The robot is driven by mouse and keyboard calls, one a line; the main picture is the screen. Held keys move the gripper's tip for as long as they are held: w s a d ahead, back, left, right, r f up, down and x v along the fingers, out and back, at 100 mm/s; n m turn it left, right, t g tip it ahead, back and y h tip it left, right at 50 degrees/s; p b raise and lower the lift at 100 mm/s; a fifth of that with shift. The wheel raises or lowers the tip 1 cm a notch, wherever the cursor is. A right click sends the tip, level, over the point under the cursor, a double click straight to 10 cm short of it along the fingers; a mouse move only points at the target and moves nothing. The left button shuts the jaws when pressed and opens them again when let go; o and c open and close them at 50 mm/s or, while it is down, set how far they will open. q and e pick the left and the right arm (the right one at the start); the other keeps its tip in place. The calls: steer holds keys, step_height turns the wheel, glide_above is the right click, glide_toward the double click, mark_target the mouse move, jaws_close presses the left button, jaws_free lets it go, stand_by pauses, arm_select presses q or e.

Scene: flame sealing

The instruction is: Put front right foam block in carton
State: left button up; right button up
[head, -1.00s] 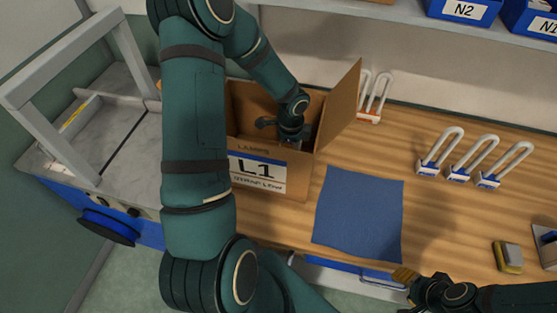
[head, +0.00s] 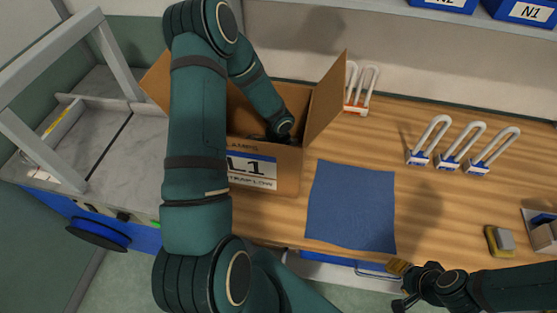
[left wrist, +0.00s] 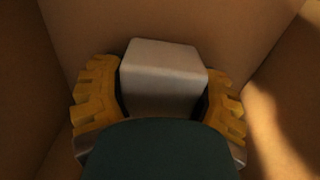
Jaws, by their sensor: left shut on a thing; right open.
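The open carton (head: 268,178), labelled L1, stands on the bench left of the blue cloth. My left arm reaches down into it, and the left gripper (head: 270,138) is mostly hidden behind the front wall. In the left wrist view my left gripper (left wrist: 160,103) is shut on a pale grey foam block (left wrist: 162,78), with yellow fingers on both sides. Brown carton walls surround the block; whether it touches the bottom I cannot tell. My right gripper (head: 402,284) is open and empty near the bench's front edge.
A blue cloth (head: 352,207) lies right of the carton. Several U-shaped lamps (head: 460,150) stand behind it. A yellow and grey block (head: 499,240) and a small tray (head: 543,233) are at right. A grey-framed machine (head: 100,130) stands left.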

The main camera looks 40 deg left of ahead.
arm_select(q)
steer(key=o, duration=0.9)
steer(key=shift+r, duration=0.3)
step_height(320, 180, up, 12)
steer(key=shift+f+p, duration=0.2)
steer(key=shift+p, duration=0.7)
